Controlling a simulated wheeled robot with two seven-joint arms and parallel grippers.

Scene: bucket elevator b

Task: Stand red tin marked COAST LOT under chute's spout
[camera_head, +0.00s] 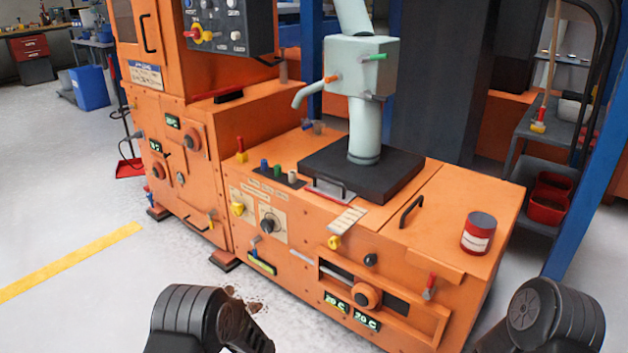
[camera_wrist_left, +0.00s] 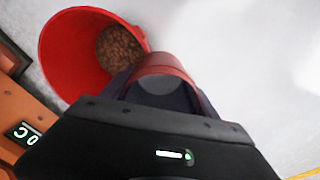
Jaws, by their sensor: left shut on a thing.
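In the left wrist view my left gripper (camera_wrist_left: 162,92) is shut on a red, round tin-like thing (camera_wrist_left: 164,62); no lettering on it shows. It is held beside a red bucket (camera_wrist_left: 62,62) with brown beans or pellets inside. In the head view a red tin (camera_head: 478,232) with a dark lid and a white label stands upright on the right end of the orange machine; its lettering is too small to read. The pale green chute (camera_head: 362,120) has a short bent spout (camera_head: 307,92) on its left side. My right gripper is out of view.
The orange machine (camera_head: 430,250) has a black plate (camera_head: 320,165) around the chute's foot, with handles, knobs and levers along its top and front. A grey shelf (camera_head: 545,150) is at the right. Brown spill lies on the floor.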

